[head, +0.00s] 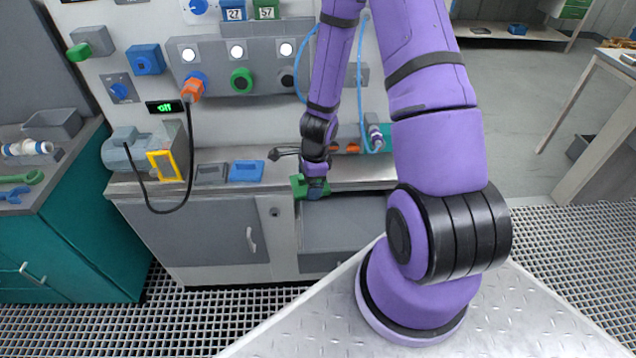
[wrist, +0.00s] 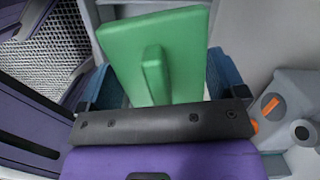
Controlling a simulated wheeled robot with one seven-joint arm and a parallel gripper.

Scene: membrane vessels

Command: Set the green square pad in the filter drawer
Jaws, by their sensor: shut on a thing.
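The green square pad (wrist: 185,50) fills the top middle of the wrist view, with a raised grip rib on its face. My gripper (wrist: 165,88) is shut on the pad, its blue fingers on either side. In the head view the pad (head: 298,187) shows as a small green piece at my gripper (head: 314,188), above the counter's front edge. The open grey drawer (head: 340,222) lies just below and to the right of the pad, partly behind my arm. I cannot tell whether the pad touches anything below it.
A blue pad (head: 246,171) and a grey pad (head: 211,173) lie on the counter to the left. A yellow-framed piece (head: 165,165) and a grey motor-like unit (head: 128,150) stand farther left. A black cable (head: 190,150) hangs from an orange plug (head: 192,89). A closed cabinet door (head: 200,240) is left of the drawer.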

